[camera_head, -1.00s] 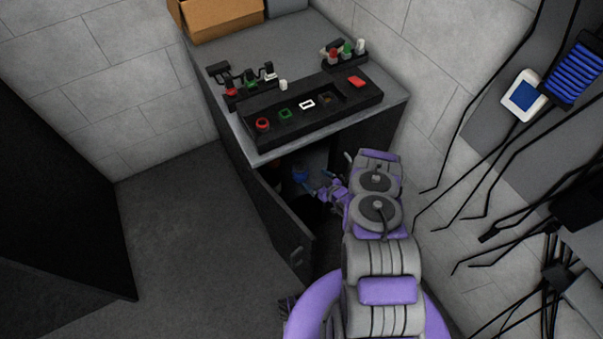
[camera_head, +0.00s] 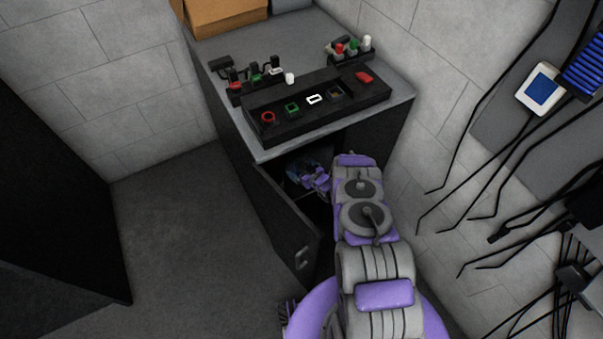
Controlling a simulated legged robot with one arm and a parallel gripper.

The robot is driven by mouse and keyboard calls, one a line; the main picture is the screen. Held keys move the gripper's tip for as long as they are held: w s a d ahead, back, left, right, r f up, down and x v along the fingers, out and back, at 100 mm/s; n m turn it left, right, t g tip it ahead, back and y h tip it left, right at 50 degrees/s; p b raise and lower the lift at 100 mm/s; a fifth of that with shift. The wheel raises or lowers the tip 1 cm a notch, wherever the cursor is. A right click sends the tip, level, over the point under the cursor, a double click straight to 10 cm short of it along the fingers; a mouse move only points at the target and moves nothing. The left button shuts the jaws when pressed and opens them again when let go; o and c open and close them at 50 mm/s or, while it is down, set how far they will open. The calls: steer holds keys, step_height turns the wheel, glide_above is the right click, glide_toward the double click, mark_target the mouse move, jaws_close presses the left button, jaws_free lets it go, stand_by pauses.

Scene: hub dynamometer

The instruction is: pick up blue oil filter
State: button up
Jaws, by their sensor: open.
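The blue oil filter shows only as a small dark-blue patch (camera_head: 293,171) inside the open cabinet (camera_head: 240,180), largely hidden by my gripper and in shadow. My gripper (camera_head: 302,172) reaches through the cabinet opening, under the top, right at the blue patch. Its jaws are open. Whether the fingers are around the filter or just in front of it I cannot tell. My purple and grey arm covers the right part of the opening.
The cabinet door (camera_head: 289,225) stands open at the left of my arm. On the cabinet top are a black tray (camera_head: 318,108) with coloured pieces, small racks and a cardboard box (camera_head: 222,14). Black cables (camera_head: 510,215) hang at right. Floor at left is clear.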

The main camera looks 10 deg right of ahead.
steer(key=shift+d, duration=0.7)
steer(key=c, duration=0.5)
steer(key=shift+a, duration=0.5)
steer(key=c, duration=0.7)
steer(key=shift+o, duration=0.2)
steer(key=shift+d, duration=0.15)
